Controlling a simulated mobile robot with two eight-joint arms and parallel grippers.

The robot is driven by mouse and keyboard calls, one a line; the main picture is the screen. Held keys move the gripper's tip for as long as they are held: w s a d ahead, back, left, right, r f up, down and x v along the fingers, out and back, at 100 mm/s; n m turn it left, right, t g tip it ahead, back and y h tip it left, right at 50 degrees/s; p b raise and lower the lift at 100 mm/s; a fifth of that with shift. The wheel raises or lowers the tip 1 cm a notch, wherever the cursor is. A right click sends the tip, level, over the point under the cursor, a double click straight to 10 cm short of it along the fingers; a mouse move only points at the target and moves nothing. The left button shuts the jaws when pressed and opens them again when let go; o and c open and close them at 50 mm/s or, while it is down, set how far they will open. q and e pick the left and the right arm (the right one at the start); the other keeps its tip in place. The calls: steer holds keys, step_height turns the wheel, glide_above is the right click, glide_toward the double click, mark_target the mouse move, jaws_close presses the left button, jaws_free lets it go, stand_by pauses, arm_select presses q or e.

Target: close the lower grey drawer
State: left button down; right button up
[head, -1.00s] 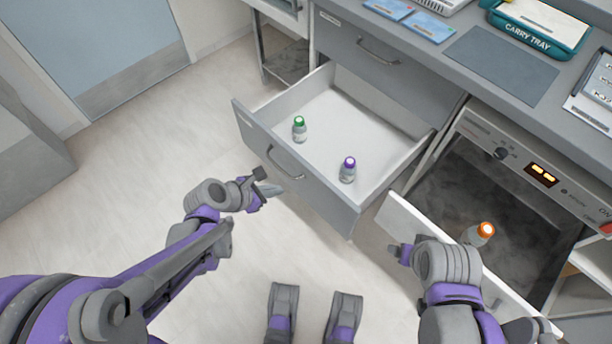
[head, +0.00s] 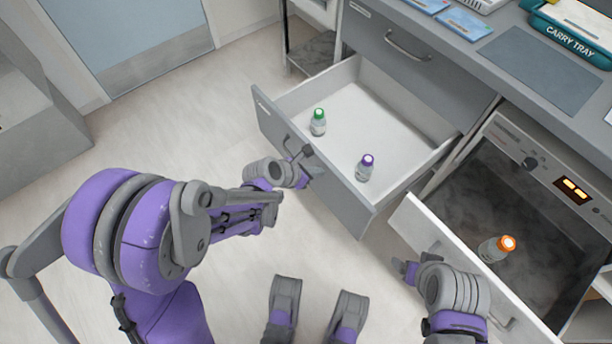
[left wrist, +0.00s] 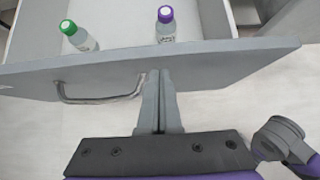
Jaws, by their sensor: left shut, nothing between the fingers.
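The lower grey drawer (head: 318,187) stands pulled out below a shut upper grey drawer (head: 385,52). A green-capped bottle (head: 318,124) and a purple-capped bottle (head: 364,169) stand upright inside it. My left gripper (head: 305,158) is shut and empty at the drawer's front. In the left wrist view its fingertips (left wrist: 160,76) are at the front panel, just right of the bar handle (left wrist: 100,99); I cannot tell whether they touch it. My right gripper (head: 405,268) is by the white-edged open door at the right; its fingers are too small to read.
An open appliance (head: 500,200) with a lit display stands right of the drawer, an orange-capped bottle (head: 497,248) in it. The counter above holds a carry tray (head: 570,40) and a grey mat (head: 540,70). The floor (head: 190,130) left of the drawer is clear.

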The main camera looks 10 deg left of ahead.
arm_select(q)
steer(key=shift+w+d, duration=0.25)
steer(key=shift+w, duration=0.05)
steer(key=shift+w+d, duration=0.1)
